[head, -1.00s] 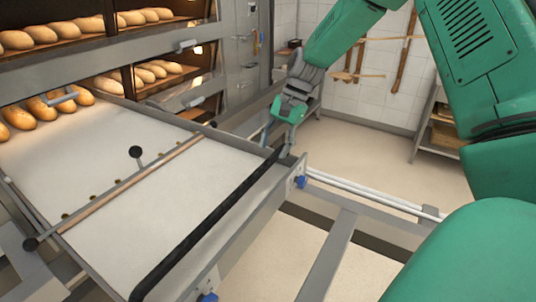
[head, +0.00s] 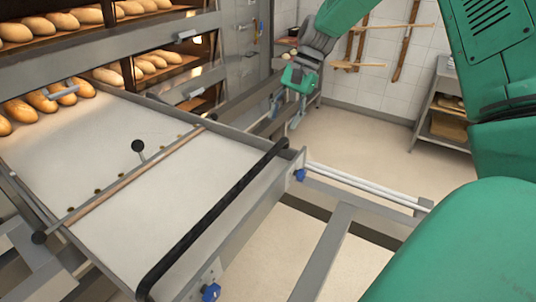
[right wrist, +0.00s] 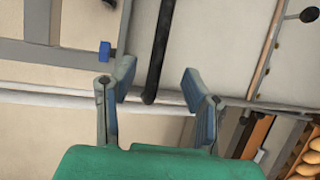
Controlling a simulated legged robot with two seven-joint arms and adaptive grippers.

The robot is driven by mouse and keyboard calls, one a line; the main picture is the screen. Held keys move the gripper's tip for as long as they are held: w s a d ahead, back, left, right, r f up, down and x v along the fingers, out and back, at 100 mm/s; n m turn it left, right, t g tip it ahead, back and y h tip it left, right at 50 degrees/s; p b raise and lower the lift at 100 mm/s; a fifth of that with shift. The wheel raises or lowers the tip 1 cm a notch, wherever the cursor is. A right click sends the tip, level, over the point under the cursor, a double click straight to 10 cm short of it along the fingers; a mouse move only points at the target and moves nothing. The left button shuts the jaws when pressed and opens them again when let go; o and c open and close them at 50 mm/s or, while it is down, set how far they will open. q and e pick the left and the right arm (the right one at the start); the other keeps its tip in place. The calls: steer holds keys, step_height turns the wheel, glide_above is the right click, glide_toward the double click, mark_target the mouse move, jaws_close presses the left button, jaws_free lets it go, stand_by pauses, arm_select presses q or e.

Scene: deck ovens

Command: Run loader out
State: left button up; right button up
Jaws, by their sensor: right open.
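The loader (head: 205,157) is a flat pale bed in a grey metal frame, reaching from the lower oven deck toward the front. A black bar (head: 215,215) runs along its front end; its end also shows in the right wrist view (right wrist: 157,55). My right gripper (head: 287,112) is open and empty, just beyond the bar's far end. In the right wrist view its fingers (right wrist: 158,75) stand on either side of the bar's end in the picture, with no contact visible. My left gripper is not in view.
Loaves (head: 40,102) lie at the loader's oven end. A crossbar (head: 130,175) with a black knob spans the bed. Deck ovens (head: 60,65) with more loaves stand at the left. Frame rails (head: 365,185) extend right. Floor is clear toward the rack (head: 440,110).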

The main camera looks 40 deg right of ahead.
steer(key=shift+v, duration=2.2)
steer(key=shift+s+r, duration=0.1)
steer(key=v, duration=1.1)
steer(key=shift+d+r, duration=0.25)
steer(key=shift+r, duration=0.05)
steer(key=shift+f, duration=0.1)
